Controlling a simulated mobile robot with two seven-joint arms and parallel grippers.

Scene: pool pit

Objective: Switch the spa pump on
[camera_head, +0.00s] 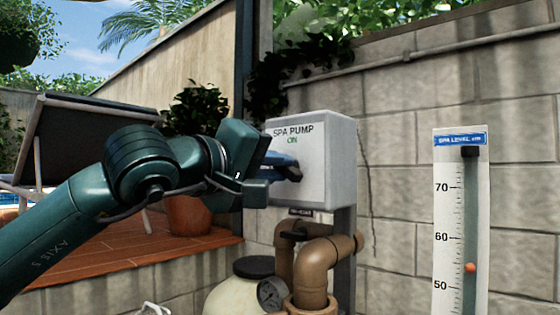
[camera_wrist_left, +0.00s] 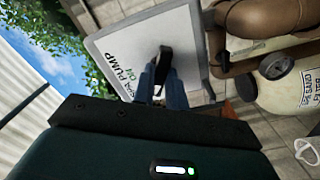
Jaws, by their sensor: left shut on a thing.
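The spa pump box (camera_head: 335,150) is a pale grey box on a post by the block wall, its front lettered "SPA PUMP" with "ON" in green below. Its black switch handle (camera_wrist_left: 164,58) sticks out from the front face, seen in the left wrist view. My left gripper (camera_head: 285,166) is at the box front, its blue fingers shut on the switch handle. In the left wrist view the fingers (camera_wrist_left: 162,83) lie on both sides of the handle. The fingers partly hide the handle in the head view. My right gripper is not in view.
Brown pipes (camera_head: 318,262) with a pressure gauge (camera_head: 270,294) and a cream tank (camera_head: 235,297) stand below the box. A spa level scale (camera_head: 450,200) is at the right, with an orange marker between 50 and 60. A potted plant (camera_head: 188,218) stands on the brick deck behind my arm.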

